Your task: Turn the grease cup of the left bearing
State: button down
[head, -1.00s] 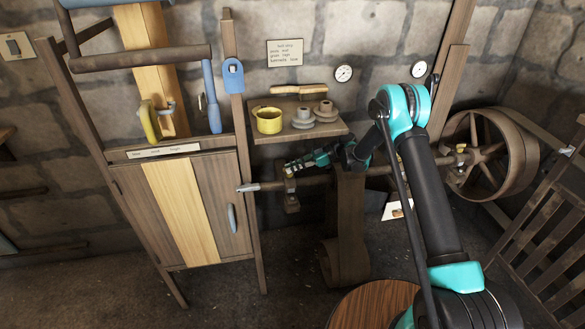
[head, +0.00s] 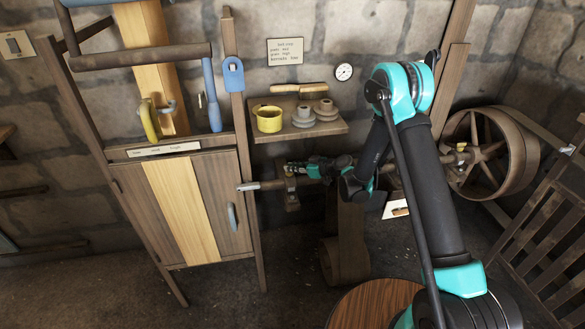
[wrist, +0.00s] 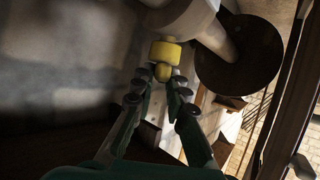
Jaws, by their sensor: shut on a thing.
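The left bearing (head: 291,188) sits on the shaft to the right of the cabinet in the head view. Its grease cup (wrist: 165,51) is a small yellow, brass-like piece with a rounded end in the wrist view. My gripper (wrist: 161,81) is shut on this cup, with one finger on each side of its rounded end. In the head view my gripper (head: 297,168) lies nearly level at the top of the left bearing, and its fingers mostly hide the cup. The exact finger contact is dark and hard to see.
A belt (head: 346,255) hangs below the shaft. A spoked wheel (head: 487,150) and another brass cup (head: 460,147) are at right. A round wooden stool (head: 375,305) stands in front.

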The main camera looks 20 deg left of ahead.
jog(key=shift+m, duration=0.3)
jog(key=c, duration=1.5)
grip_release()
jog(key=shift+c, duration=0.2)
